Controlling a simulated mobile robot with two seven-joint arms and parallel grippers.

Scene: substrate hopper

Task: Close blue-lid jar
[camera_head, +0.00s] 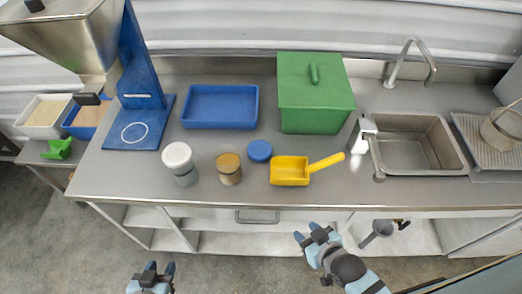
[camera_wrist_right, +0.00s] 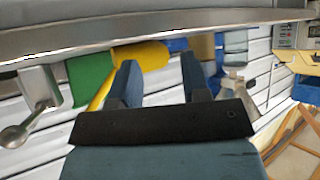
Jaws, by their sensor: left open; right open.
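The open jar (camera_head: 229,172) stands upright on the steel counter, with tan contents showing at its top. A round blue lid (camera_head: 260,151) lies on the counter to the right of the jar, apart from it. A second jar (camera_head: 181,164) with a white lid stands to the left. My left gripper (camera_head: 152,267) is open and empty, below and in front of the counter. My right gripper (camera_head: 316,233) is open and empty in front of the counter edge; its two fingers (camera_wrist_right: 160,82) show in the right wrist view.
A yellow scoop (camera_head: 290,171) lies right of the blue lid. Behind are a blue tray (camera_head: 220,107) and a green lidded box (camera_head: 315,94). A sink (camera_head: 415,147) is at right, a hopper on a blue stand (camera_head: 140,75) at left. The counter's front strip is clear.

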